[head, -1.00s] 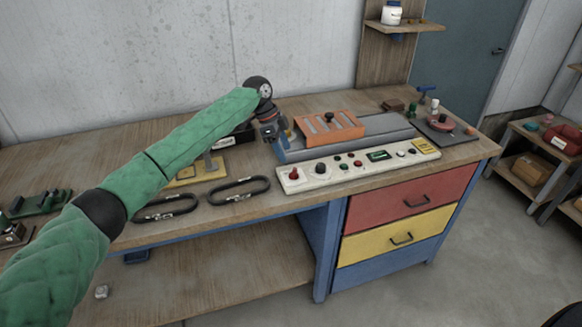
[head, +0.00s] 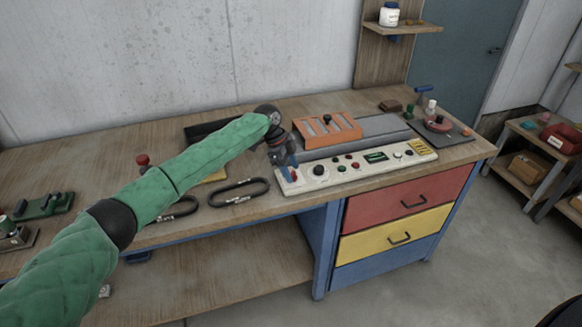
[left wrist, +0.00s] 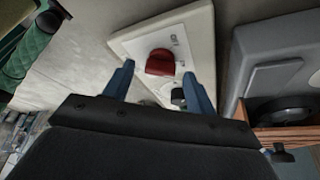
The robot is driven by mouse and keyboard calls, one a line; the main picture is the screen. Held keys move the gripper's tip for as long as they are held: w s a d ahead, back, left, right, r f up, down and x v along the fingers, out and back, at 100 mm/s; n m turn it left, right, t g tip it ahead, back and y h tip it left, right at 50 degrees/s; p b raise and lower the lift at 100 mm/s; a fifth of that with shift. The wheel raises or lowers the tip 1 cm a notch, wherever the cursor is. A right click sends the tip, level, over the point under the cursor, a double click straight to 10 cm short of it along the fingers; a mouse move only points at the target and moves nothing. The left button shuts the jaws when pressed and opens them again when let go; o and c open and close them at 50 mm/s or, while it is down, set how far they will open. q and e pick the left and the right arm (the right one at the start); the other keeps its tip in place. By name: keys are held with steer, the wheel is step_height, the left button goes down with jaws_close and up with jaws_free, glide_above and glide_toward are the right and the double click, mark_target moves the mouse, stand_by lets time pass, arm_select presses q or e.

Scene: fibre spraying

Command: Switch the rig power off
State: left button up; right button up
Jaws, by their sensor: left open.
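The rig's cream control panel (head: 345,172) lies along the front of the machine on the bench. It carries several knobs, buttons and a small green display (head: 376,156). At its left end is a red rotary knob (left wrist: 160,62), seen close in the left wrist view between and beyond my fingertips. A dark knob (left wrist: 178,97) sits nearer. My left gripper (head: 288,172) is open over the panel's left end, its blue fingers (left wrist: 158,77) on either side of the red knob's line. I cannot tell whether they touch it. My right gripper is not in view.
An orange slotted cover (head: 327,129) sits on the grey machine behind the panel. Black oval loops (head: 239,192) lie on the bench left of it. Red and yellow drawers (head: 395,238) are below.

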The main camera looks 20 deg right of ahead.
arm_select(q)
steer(key=shift+d+f, duration=0.1)
steer(key=shift+f, duration=0.15)
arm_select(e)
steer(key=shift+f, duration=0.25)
arm_select(q)
steer(key=c, duration=1)
